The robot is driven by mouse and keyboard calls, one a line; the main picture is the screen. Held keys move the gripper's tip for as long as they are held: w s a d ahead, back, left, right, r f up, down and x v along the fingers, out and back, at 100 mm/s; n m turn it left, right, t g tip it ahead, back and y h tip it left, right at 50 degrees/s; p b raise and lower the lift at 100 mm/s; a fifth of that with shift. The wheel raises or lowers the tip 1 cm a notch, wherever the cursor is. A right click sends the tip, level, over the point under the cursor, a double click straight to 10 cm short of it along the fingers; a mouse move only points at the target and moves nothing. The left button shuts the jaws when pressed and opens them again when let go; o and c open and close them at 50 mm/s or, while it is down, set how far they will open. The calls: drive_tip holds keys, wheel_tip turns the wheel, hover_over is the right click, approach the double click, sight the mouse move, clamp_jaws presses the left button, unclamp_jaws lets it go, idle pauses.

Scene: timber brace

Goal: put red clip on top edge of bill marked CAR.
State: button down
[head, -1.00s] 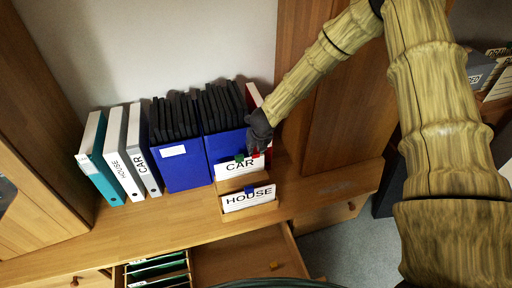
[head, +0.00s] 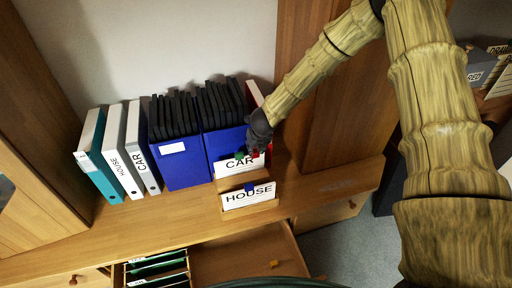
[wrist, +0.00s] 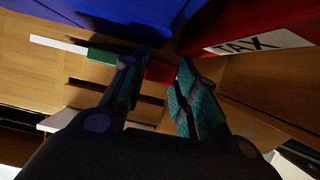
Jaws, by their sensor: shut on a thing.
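The bill marked CAR (head: 226,168) stands in a wooden holder on the desk, in front of the blue boxes. A green clip (head: 240,155) sits on its top edge and also shows in the wrist view (wrist: 101,56). My gripper (head: 259,147) is at the right part of that top edge, shut on the red clip (head: 256,154).
A bill marked HOUSE (head: 238,199) with a blue clip (head: 249,187) stands in front. Blue boxes (head: 183,168) are behind, and a red TAX binder (wrist: 262,42) is close on the right. Binders (head: 118,172) stand at left. An open drawer (head: 240,262) is below.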

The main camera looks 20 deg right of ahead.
drive_tip(key=shift+f+b, duration=0.45)
drive_tip(key=shift+f, duration=0.15)
idle(0.4)
drive_tip(key=c, duration=0.5)
unclamp_jaws()
drive_tip(key=shift+c, duration=0.2)
drive_tip(key=shift+r+p, duration=3.25)
drive_tip(key=shift+r, duration=0.8)
drive_tip(key=shift+f, duration=0.1)
